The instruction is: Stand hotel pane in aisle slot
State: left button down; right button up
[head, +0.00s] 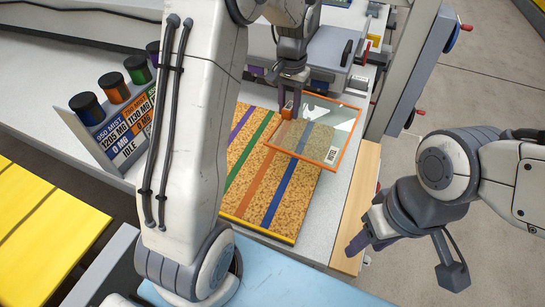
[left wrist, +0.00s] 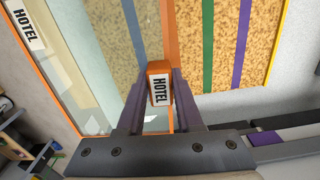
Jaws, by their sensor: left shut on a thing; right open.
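The hotel pane (head: 317,130) is a clear sheet with an orange rim and a white label. It is over the right back part of the striped cork board, with the blue stripe showing through; I cannot tell whether it touches the board. My left gripper (head: 290,92) is shut on the pane's orange tab at its left edge. In the left wrist view the fingers (left wrist: 157,92) pinch this tab, marked HOTEL, and the pane (left wrist: 95,75) spreads to the left. My right gripper (head: 372,228) is open and empty, right of the table edge. I cannot make out which slot is the aisle slot.
The cork board (head: 242,200) has purple, green, orange and blue stripes. A rack with several colored knobs (head: 115,88) and labels stands left. Grey equipment (head: 335,45) stands behind the pane. A wooden strip (head: 357,205) runs along the table's right edge.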

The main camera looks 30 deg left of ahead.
pick_arm(q)
jog(key=shift+s+a, duration=0.2)
jog(key=p, duration=0.4)
send_over(248, 149)
notch_tip(248, 149, down, 7)
jog(key=shift+d+r, duration=0.1)
jog(key=shift+r, duration=0.05)
notch_tip(248, 149, down, 2)
jog(key=shift+s+f+p, duration=0.1)
jog(key=shift+f+p, duration=0.15)
jog(key=shift+p, duration=0.15)
jog(key=shift+f+p, duration=0.45)
jog(key=shift+f, duration=0.2)
jog(key=shift+f, duration=0.1)
jog(key=shift+f, duration=0.15)
jog(key=c, duration=0.6)
grip_release()
